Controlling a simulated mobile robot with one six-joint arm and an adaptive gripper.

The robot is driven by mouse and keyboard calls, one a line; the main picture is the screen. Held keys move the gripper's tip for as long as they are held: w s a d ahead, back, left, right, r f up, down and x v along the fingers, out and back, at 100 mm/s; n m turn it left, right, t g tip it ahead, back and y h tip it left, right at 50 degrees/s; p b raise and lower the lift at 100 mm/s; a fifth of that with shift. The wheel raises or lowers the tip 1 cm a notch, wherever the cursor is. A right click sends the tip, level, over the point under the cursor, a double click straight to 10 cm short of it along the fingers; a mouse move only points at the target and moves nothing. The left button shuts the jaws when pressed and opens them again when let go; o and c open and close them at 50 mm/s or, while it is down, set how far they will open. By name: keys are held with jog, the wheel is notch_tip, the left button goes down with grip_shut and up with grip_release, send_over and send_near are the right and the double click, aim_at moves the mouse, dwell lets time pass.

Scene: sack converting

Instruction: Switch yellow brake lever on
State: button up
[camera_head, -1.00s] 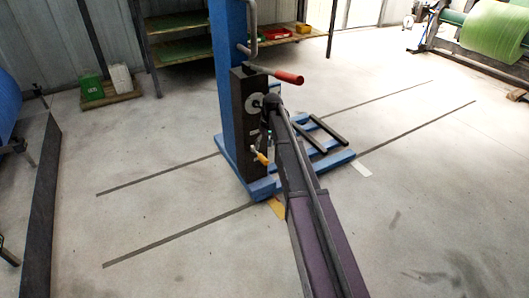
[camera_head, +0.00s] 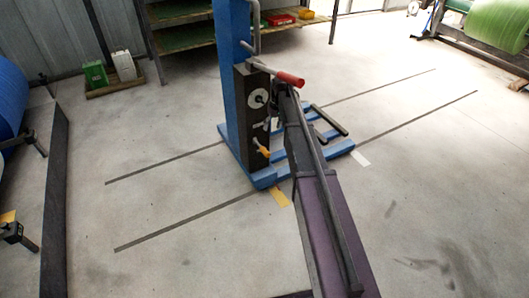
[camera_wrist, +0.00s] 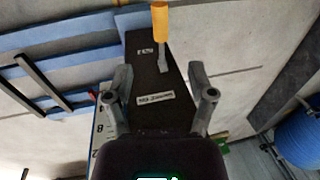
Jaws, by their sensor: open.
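The yellow brake lever (camera_head: 263,152) sits low on the dark box (camera_head: 250,168) of the blue post, its handle slanting down to the right. In the wrist view the yellow handle (camera_wrist: 160,22) is at the top centre, on a grey stem against the dark plate (camera_wrist: 145,75). My gripper (camera_wrist: 160,77) is open and empty, its two fingers on either side of the plate in the picture. The lever's handle lies above the fingertips in that view, apart from them.
A red-handled crank (camera_head: 290,79) sticks out above the lever, close to my arm. A round dial (camera_head: 257,98) is on the box. The blue base (camera_head: 262,179) has forks reaching right. The floor (camera_head: 180,230) at the front left is clear.

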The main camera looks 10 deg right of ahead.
aim_at(267, 151)
jog(key=shift+f, duration=0.25)
jog(key=f+b, duration=0.4)
jog(key=a+f+b, duration=0.1)
jog(key=f+b, duration=0.3)
jog(key=b, duration=0.1)
jog(key=a+f+b, duration=0.1)
jog(key=f+b, duration=0.3)
jog(key=f, duration=0.1)
jog(key=shift+s+a, duration=0.25)
jog(key=shift+s, duration=0.15)
dwell(0.4)
grip_shut()
